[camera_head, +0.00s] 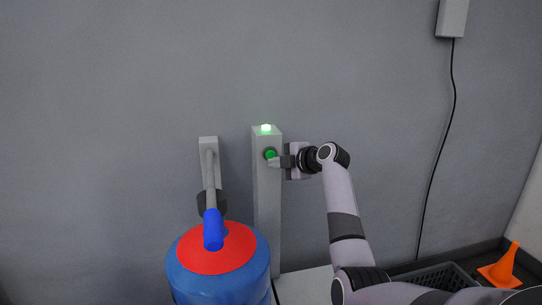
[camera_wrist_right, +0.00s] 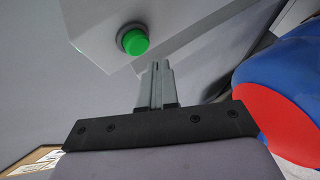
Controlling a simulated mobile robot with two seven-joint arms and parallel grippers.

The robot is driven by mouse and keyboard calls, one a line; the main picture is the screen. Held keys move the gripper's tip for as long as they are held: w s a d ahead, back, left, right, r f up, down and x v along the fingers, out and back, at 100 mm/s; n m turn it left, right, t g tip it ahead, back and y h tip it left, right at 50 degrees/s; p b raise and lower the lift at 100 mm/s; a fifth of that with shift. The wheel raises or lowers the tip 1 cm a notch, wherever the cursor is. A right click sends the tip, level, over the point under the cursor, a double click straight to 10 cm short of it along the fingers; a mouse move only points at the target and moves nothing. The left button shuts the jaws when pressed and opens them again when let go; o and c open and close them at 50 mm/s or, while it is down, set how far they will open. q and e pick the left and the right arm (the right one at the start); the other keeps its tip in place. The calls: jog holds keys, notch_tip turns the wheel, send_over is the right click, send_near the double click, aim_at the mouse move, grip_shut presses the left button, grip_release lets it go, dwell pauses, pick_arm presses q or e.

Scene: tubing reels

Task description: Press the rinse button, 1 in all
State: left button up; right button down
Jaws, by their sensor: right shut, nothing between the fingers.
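The green rinse button (camera_head: 270,153) sits in a dark ring near the top of a grey post (camera_head: 267,200). A small lamp (camera_head: 266,127) on top of the post glows pale green. My right gripper (camera_head: 272,162) comes from the right, with its fingertips at the lower edge of the button. In the right wrist view the button (camera_wrist_right: 133,42) stands out from the post face, up and left of the shut, empty fingertips (camera_wrist_right: 156,64). A small gap shows between them there; contact is not visible. My left gripper is not in view.
A black cable (camera_head: 437,150) hangs on the wall.

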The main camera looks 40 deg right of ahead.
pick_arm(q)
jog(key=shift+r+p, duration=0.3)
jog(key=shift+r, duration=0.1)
pick_arm(e)
jog(key=s+a, duration=0.1)
jog(key=s, duration=0.2)
jog(key=shift+a, duration=0.4)
